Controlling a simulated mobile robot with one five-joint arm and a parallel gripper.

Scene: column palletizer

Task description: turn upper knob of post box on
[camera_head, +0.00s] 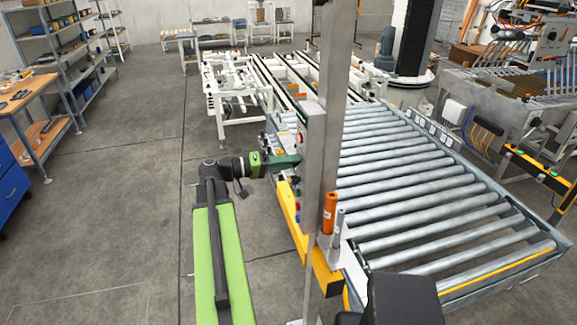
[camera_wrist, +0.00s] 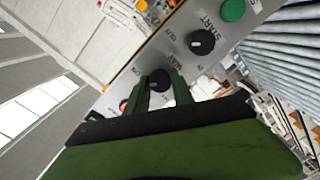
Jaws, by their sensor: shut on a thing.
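The grey post box (camera_head: 314,122) is fixed to the metal post in the head view. In the wrist view its face plate (camera_wrist: 178,55) runs diagonally and carries two black knobs. One black knob (camera_wrist: 157,80) sits between the two dark green fingers of my gripper (camera_wrist: 158,77), which is shut on it. The other black knob (camera_wrist: 201,42) is up and to the right, clear of the fingers.
A green button (camera_wrist: 233,9) marked START lies beyond the free knob, and a red button (camera_wrist: 124,105) lies left of the fingers. The roller conveyor (camera_head: 420,190) stands right of the post.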

